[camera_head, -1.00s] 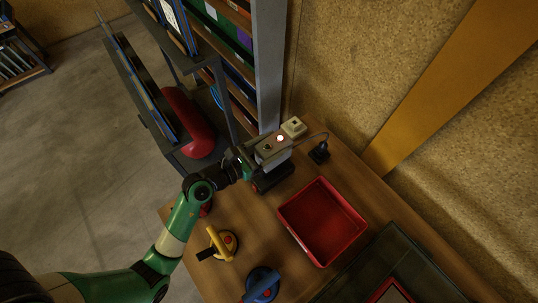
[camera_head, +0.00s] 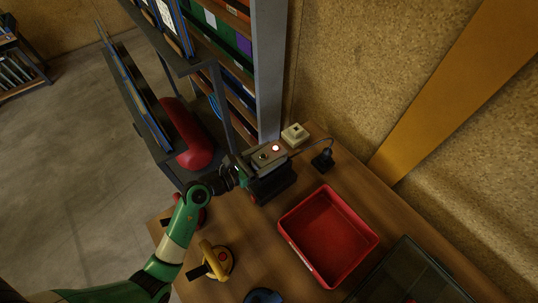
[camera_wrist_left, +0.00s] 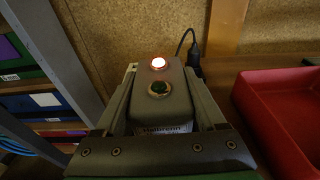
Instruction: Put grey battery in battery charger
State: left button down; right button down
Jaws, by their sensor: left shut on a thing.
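The grey battery (camera_head: 264,157), as I read the grey box, sits between the fingers of my left gripper (camera_wrist_left: 162,85). It has a glowing light at its far end and a dark green round button, and also shows in the left wrist view (camera_wrist_left: 160,103). The gripper is shut on its sides. I cannot tell whether the two touch. My right gripper is not in view.
A black plug (camera_head: 322,160) with a cord stands right of the box; its cord runs behind it. A beige socket box (camera_head: 295,134) is at the table's back. A red tray (camera_head: 328,236) lies right front. A yellow-handled item (camera_head: 216,261) is in front. A shelf (camera_head: 268,70) stands behind.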

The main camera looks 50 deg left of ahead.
pick_arm(q)
grip_release()
jog(key=shift+s+r, duration=0.1)
jog(key=shift+s, duration=0.15)
jog(key=s+a+r+p, duration=0.1)
jog(key=s+p, duration=0.1)
jog(key=s, duration=0.9)
jog(key=shift+s+a+r, duration=0.15)
jog(key=shift+s+r, duration=0.05)
jog(key=shift+r, duration=0.15)
